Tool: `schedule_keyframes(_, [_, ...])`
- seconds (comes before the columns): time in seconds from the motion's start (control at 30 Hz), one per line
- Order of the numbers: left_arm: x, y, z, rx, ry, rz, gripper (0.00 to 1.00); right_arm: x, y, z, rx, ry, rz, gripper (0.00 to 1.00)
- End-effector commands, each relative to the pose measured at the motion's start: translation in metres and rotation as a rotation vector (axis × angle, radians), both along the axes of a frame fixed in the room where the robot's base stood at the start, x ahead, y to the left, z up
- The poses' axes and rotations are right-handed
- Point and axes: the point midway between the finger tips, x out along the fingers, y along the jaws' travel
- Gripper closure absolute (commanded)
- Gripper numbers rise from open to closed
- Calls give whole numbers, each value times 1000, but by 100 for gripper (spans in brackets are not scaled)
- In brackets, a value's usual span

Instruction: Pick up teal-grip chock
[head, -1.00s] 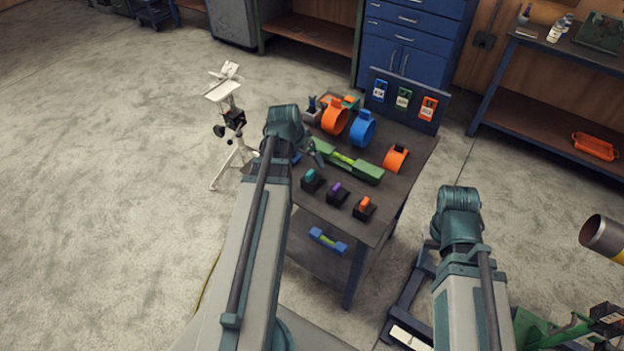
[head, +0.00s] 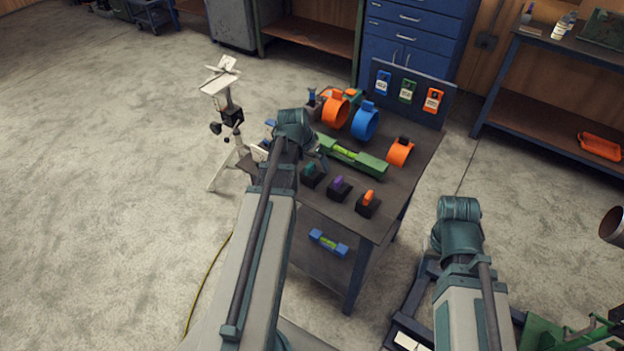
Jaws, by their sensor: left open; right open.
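The teal-grip chock (head: 310,175) is a black block with a teal handle. It sits at the near left of the dark workbench (head: 378,228), first in a row with a purple-grip chock (head: 339,188) and an orange-grip chock (head: 368,203). My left arm reaches over the bench's left edge. A small part of my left gripper (head: 317,156) shows past the arm, just behind the teal-grip chock; the rest is hidden. I see no contact with the chock. My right arm is to the right of the bench, and its gripper is hidden.
A green level (head: 370,166) lies behind the chocks. Orange (head: 335,112) and blue (head: 364,124) ring clamps and a smaller orange one (head: 399,153) stand beyond it. A blue level (head: 328,243) is on the lower shelf. A white stand (head: 222,88) is left of the bench.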

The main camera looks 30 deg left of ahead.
Motion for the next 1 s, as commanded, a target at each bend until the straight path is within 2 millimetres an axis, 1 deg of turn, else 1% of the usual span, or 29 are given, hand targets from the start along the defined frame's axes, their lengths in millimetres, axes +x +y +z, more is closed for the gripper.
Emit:
schedule_keyframes(0.07, [0, 0, 0, 0, 0, 0, 0, 0, 0, 0, 0, 0, 0, 50])
schedule_keyframes(0.17, [1, 1, -6, 0, 0, 0, 0, 0, 0, -6, 0, 0, 0, 50])
schedule_keyframes(0.27, [2, 2, -15, 0, 0, 0, 0, 0, 0, -15, 0, 0, 0, 50])
schedule_keyframes(0.43, [5, 5, -37, 0, 0, 1, 0, 0, 0, -37, 0, 0, 0, 50])
schedule_keyframes(0.5, [9, 4, -46, 0, 0, 0, 0, 0, 0, -46, 0, 0, 0, 50])
schedule_keyframes(0.57, [12, 4, -50, 0, 0, -1, 0, 0, 0, -50, 0, 0, 0, 50])
schedule_keyframes(0.87, [13, 3, -50, 0, 0, 0, 0, 0, 0, -50, 0, 0, 0, 50])
schedule_keyframes(1.0, [13, 3, -50, 0, 0, 0, 25, 0, 0, -50, 0, 0, 0, 50])
